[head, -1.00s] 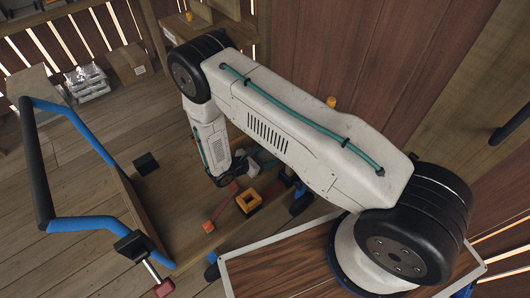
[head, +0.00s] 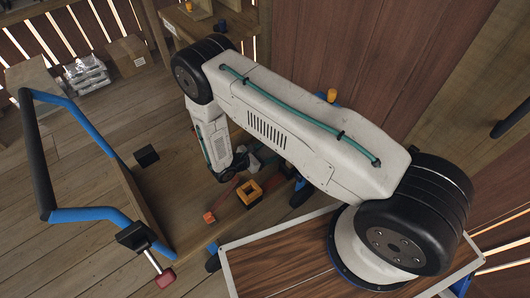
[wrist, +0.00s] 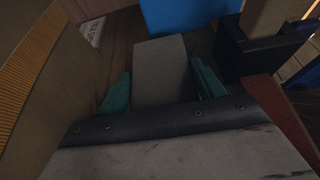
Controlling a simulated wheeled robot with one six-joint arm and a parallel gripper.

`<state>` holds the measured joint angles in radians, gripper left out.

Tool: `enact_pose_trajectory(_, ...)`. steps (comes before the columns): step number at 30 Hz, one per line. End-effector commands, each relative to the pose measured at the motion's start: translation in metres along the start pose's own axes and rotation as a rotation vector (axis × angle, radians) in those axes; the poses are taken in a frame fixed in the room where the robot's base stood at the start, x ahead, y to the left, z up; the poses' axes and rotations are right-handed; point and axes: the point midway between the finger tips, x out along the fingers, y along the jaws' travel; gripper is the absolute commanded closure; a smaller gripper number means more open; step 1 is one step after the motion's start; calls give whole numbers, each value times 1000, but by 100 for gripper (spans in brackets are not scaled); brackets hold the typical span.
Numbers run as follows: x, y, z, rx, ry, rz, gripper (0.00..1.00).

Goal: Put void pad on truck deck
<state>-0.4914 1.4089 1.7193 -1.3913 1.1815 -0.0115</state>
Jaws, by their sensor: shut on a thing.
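A grey block (wrist: 160,72), which looks like the void pad, sits between the two teal fingers of my gripper (wrist: 160,90) in the wrist view. The fingers are shut on its sides. In the head view my gripper (head: 245,162) is partly hidden by my forearm, low over the wooden truck deck (head: 182,207), and the pad cannot be made out clearly there. The truck has a blue and black handle (head: 85,127) at the left. I cannot tell whether the pad touches the surface below it.
A dark block (wrist: 262,50) and a blue surface (wrist: 185,14) are close ahead in the wrist view. Cardboard boxes (head: 129,57) stand at the back left.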

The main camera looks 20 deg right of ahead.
Motion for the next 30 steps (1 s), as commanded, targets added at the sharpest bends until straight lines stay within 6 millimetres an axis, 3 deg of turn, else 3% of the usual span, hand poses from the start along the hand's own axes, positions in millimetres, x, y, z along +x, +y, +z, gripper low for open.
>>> enact_pose_trajectory(12,3,0,-8,1,0,0,60)
enact_pose_trajectory(13,3,1,-8,1,0,0,30)
enact_pose_trajectory(15,3,1,-8,1,0,0,10)
enact_pose_trajectory(16,3,0,-8,1,0,0,7)
enact_pose_trajectory(25,1,1,-8,1,0,1,7)
enact_pose_trajectory(30,-21,1,-8,0,0,4,7)
